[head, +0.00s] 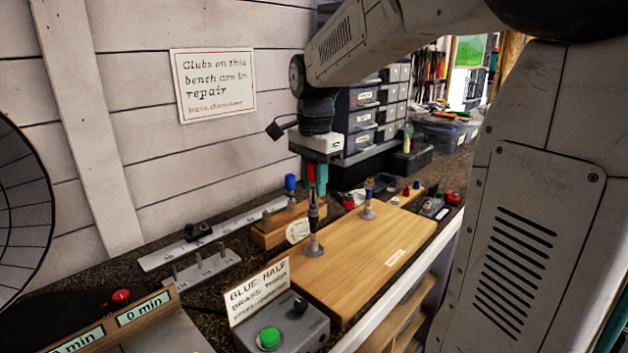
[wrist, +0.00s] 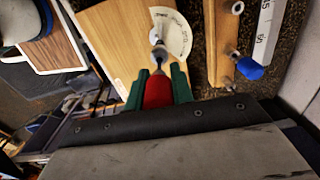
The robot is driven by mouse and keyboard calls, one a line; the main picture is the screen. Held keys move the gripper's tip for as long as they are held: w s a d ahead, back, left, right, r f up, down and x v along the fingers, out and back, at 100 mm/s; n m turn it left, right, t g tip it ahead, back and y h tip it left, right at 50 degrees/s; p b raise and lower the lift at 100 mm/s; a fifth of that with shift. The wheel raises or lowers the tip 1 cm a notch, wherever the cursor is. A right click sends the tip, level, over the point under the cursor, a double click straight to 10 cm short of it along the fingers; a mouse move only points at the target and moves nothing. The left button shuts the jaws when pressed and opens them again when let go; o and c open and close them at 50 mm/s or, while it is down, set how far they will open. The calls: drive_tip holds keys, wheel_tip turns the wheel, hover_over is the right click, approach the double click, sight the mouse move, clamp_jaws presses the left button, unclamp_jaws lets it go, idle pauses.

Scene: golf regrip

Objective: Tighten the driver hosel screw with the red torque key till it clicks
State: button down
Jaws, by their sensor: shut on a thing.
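My gripper (head: 315,186) is above the wooden board, its green fingers pointing down. In the wrist view the fingers (wrist: 160,72) are shut on the red torque key (wrist: 157,93). The key's grey shank (wrist: 158,57) points away from the fingers, towards a pale round part beside a white dial card (wrist: 176,34). I cannot tell whether its tip touches anything. In the head view a dark upright piece on a grey foot (head: 313,220), perhaps the driver hosel, stands on the board almost below the gripper. The hosel screw is not clear in either view.
A second upright piece (head: 368,200) stands on the wooden board (head: 375,258). A wooden rack (head: 270,237) holds a blue-handled tool (head: 290,184) close by. A grey box with a green button (head: 268,338) and a handwritten card (head: 258,291) are in front.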

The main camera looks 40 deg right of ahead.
idle(0.3)
drive_tip(key=m, duration=0.5)
drive_tip(key=shift+s+f+m, duration=0.1)
drive_tip(key=shift+m, duration=0.3)
drive_tip(key=c, duration=1.4)
unclamp_jaws()
drive_tip(key=shift+o, duration=0.2)
